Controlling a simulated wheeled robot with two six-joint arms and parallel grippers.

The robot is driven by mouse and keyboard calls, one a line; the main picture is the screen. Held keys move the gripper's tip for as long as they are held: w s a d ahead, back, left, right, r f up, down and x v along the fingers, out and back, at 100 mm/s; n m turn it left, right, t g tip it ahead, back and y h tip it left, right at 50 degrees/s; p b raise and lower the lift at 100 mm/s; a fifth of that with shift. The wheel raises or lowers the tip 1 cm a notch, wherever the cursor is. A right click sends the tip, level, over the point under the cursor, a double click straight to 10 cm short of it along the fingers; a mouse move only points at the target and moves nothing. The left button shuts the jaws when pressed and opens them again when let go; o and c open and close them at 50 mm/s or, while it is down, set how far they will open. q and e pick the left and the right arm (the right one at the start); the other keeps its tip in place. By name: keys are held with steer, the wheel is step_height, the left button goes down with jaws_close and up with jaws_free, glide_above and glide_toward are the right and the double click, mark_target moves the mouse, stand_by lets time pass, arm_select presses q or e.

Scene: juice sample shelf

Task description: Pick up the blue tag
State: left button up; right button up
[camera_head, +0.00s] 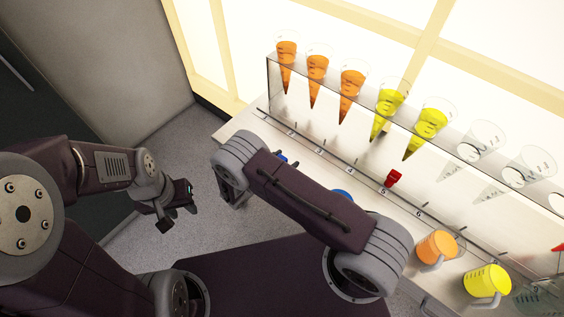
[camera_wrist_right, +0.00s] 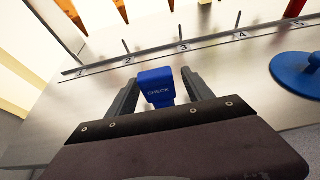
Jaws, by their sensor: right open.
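The blue tag (camera_wrist_right: 157,90), marked CHECK, is in the right wrist view between the two fingers of my right gripper (camera_wrist_right: 160,74). The fingers are open on either side of it, with visible gaps. In the head view a small piece of blue (camera_head: 282,158) shows beside my right arm, near the numbered shelf edge; that arm hides most of the gripper. My left gripper (camera_head: 174,210) hangs over the floor, away from the shelf, with nothing seen in it; its opening is unclear.
A clear rack (camera_head: 400,120) holds cones of orange and yellow juice and empty ones. A red tag (camera_head: 392,178) is by slot 5. A round blue object (camera_wrist_right: 296,76) lies to the right. An orange cup (camera_head: 436,247) and yellow cup (camera_head: 487,281) stand at lower right.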

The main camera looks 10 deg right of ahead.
steer(key=shift+x, duration=0.9)
steer(key=shift+r, duration=0.1)
steer(key=shift+c, duration=0.3)
jaws_close()
steer(key=shift+a, duration=0.1)
steer(key=shift+r, duration=0.4)
steer(key=r, duration=0.2)
steer(key=s+r, duration=0.1)
steer(key=r, duration=0.1)
steer(key=shift+d, duration=0.35)
steer(key=s+d+r, duration=0.6)
steer(key=s, duration=0.2)
steer(key=shift+s+p, duration=0.2)
steer(key=shift+p, duration=0.2)
